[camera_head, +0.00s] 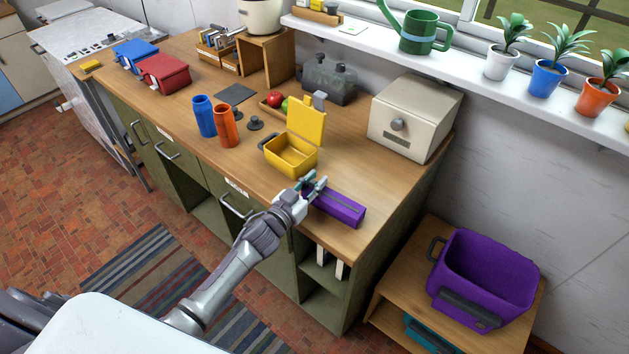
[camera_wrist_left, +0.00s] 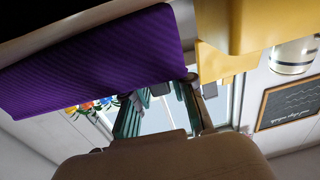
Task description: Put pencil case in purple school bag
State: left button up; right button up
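The purple pencil case (camera_head: 340,208) lies on the wooden counter near its front right edge. It fills the upper left of the left wrist view (camera_wrist_left: 95,65). My left gripper (camera_head: 314,186) is at the left end of the case, low over the counter. In the left wrist view its fingers (camera_wrist_left: 162,100) stand apart with the window showing between them, so it looks open. Whether a finger touches the case I cannot tell. The purple school bag (camera_head: 462,258) stands open at the top on a low wooden stand, right of the counter. My right gripper is out of view.
An open yellow lunch box (camera_head: 290,165) stands just behind my left gripper. Blue (camera_head: 204,116) and orange (camera_head: 226,126) cups stand further left. A cream bread box (camera_head: 410,117) stands at the back right. Counter space right of the lunch box is clear.

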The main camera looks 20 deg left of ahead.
pick_arm(q)
jog(key=shift+o, duration=0.8)
jog(key=shift+s+a+f+b, duration=0.1)
jog(key=shift+s+b, duration=0.2)
jog(key=b+v, duration=0.2)
jog(key=v, duration=1.1)
jog(key=shift+s+r+b, duration=0.2)
jog(key=shift+r+b, duration=0.2)
jog(key=shift+r, duration=0.1)
